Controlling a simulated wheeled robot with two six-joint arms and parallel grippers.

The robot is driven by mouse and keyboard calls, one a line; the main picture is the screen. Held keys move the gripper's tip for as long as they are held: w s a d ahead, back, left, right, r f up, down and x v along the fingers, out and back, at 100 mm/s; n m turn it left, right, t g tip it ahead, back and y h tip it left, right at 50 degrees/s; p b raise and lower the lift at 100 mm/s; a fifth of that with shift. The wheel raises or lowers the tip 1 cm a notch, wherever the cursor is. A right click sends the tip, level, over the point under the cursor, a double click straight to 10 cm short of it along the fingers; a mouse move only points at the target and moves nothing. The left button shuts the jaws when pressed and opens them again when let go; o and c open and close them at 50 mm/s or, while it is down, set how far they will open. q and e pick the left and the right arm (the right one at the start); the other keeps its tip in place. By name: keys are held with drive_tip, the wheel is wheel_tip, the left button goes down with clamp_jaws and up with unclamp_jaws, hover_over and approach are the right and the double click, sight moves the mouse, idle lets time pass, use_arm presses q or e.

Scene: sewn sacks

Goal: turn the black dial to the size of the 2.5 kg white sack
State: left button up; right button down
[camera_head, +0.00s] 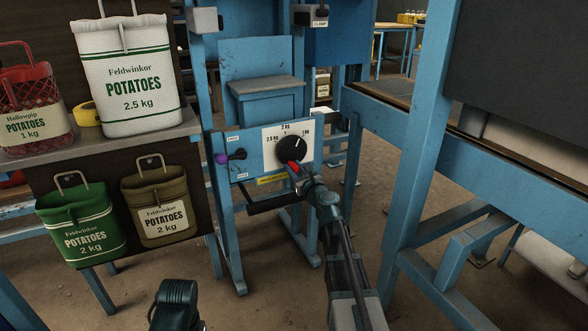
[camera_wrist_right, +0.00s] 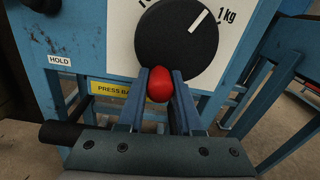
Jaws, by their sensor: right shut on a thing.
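The black dial (camera_head: 291,149) is on a white plate marked 2.5 kg at left, 2 kg at top and 1 kg at right. Its white mark points up and right, towards 1 kg, in the head view and the right wrist view (camera_wrist_right: 177,38). My right gripper (camera_head: 298,170) is shut on a red knob (camera_wrist_right: 160,84) at the dial's lower edge. The 2.5 kg white sack (camera_head: 125,85) stands upright on the shelf at left, reading Feldwinkor Potatoes. A dark part of my left arm (camera_head: 175,302) shows at the bottom; its fingers cannot be made out.
A red net 1 kg sack (camera_head: 35,105) and a yellow roll (camera_head: 86,114) sit beside the white sack. Green (camera_head: 82,225) and brown (camera_head: 156,205) 2 kg sacks hang below. A purple knob (camera_head: 221,159) is left of the dial. A blue frame (camera_head: 420,150) stands at right.

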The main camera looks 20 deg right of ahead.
sight(302, 156)
drive_tip(key=n, duration=0.2)
drive_tip(key=d+n, duration=0.1)
drive_tip(key=n, duration=0.1)
drive_tip(key=shift+d+f, duration=0.15)
drive_tip(key=shift+d, duration=0.05)
drive_tip(key=n, duration=0.2)
drive_tip(key=d+n, duration=0.1)
drive_tip(key=n, duration=0.2)
drive_tip(key=d+n, duration=0.1)
drive_tip(key=n, duration=0.1)
drive_tip(key=shift+w+d+r, duration=0.1)
drive_tip(key=shift+d+r, duration=0.1)
drive_tip(key=shift+r, duration=0.2)
drive_tip(key=shift+d+r+n+y+p, duration=0.1)
drive_tip(key=shift+d+r+n+p, duration=0.05)
drive_tip(key=shift+n, duration=0.65)
drive_tip(key=shift+d+r+n+y+p, duration=0.1)
drive_tip(key=shift+d+r+n+p, duration=0.1)
drive_tip(key=shift+n, duration=0.6)
drive_tip(key=shift+d+r+n+y+p, duration=0.1)
drive_tip(key=shift+d+r+n, duration=0.05)
drive_tip(key=shift+n, duration=0.65)
drive_tip(key=c, duration=0.6)
unclamp_jaws()
